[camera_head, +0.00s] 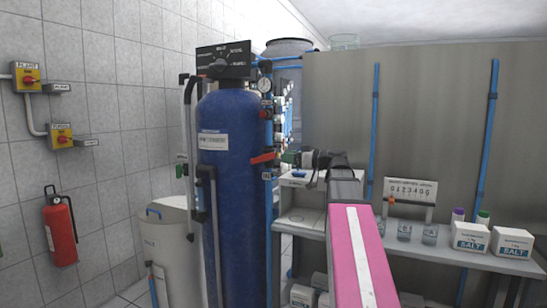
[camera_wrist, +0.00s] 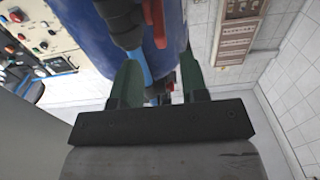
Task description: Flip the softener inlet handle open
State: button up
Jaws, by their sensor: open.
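The tall blue softener tank (camera_head: 234,150) stands left of centre in the head view. A blue pipe runs down its right side. A red handle (camera_head: 263,158) sticks out on this pipe at mid-height. In the wrist view, a red handle (camera_wrist: 156,22) on a dark valve body shows at the top, and a smaller valve with red on it (camera_wrist: 169,87) shows lower. I cannot tell which is the inlet. My gripper (camera_head: 291,158) is just right of the mid-height handle. Its green fingers (camera_wrist: 160,75) are apart, with the blue pipe showing between them. Contact is not visible.
A shelf bench (camera_head: 460,258) with beakers, bottles and salt boxes (camera_head: 470,237) stands at the right. A pale tank (camera_head: 168,240) stands left of the softener. A red fire extinguisher (camera_head: 60,230) hangs on the left tiled wall. A gauge (camera_head: 264,85) and another red part (camera_head: 266,115) sit above the mid-height handle.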

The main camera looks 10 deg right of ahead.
aim_at(271, 155)
jog(key=x, duration=0.7)
jog(key=shift+w+a, duration=0.15)
jog(key=shift+a, duration=0.1)
grip_shut()
